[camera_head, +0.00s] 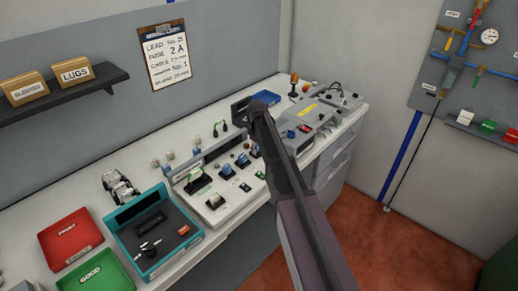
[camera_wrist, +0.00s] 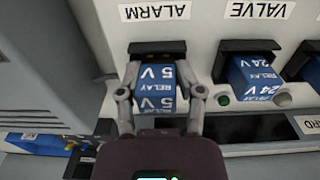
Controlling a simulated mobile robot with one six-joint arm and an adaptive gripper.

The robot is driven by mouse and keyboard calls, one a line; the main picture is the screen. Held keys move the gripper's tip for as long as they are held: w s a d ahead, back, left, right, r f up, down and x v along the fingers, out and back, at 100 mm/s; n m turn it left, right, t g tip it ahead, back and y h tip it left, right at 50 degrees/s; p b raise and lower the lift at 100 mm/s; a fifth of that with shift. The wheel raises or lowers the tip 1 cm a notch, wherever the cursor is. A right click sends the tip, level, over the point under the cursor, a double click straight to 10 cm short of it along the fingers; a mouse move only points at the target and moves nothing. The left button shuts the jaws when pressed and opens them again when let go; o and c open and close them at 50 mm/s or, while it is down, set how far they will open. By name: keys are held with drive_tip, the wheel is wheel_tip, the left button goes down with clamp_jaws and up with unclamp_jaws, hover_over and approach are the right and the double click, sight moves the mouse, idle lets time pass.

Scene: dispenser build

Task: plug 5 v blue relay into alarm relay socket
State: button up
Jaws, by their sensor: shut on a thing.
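In the wrist view my gripper (camera_wrist: 163,94) is shut on the blue 5 V relay (camera_wrist: 155,75), with one finger on each side of it. The relay's lettering faces the camera. The black alarm relay socket (camera_wrist: 158,48) is directly beyond the relay, under the ALARM label (camera_wrist: 155,12). The socket's upper part shows small contacts, and the relay overlaps its lower part. I cannot tell whether the relay's pins are inside it. In the head view my arm reaches over the bench and hides the relay and the socket.
To the right, a blue 24 V relay (camera_wrist: 255,75) sits in the VALVE socket (camera_wrist: 250,45). A grey housing (camera_wrist: 45,70) stands close on the left. In the head view the bench holds a teal tray (camera_head: 120,237), a red bin (camera_head: 62,243) and a green bin (camera_head: 108,279).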

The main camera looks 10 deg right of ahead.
drive_tip(key=shift+s+d+f, duration=0.1)
drive_tip(key=shift+s+f, duration=0.1)
drive_tip(key=shift+s, duration=0.2)
drive_tip(key=shift+c, duration=0.3)
drive_tip(key=o, duration=0.9)
drive_tip(key=shift+c, duration=0.2)
drive_tip(key=o, duration=0.4)
drive_tip(key=shift+w+f, duration=0.3)
drive_tip(key=shift+w, duration=0.05)
drive_tip(key=shift+r, duration=0.2)
drive_tip(key=shift+o, duration=0.6)
drive_tip(key=shift+w, duration=0.1)
drive_tip(key=shift+r, duration=0.15)
drive_tip(key=shift+r+p, duration=3.4)
drive_tip(key=shift+p, duration=0.25)
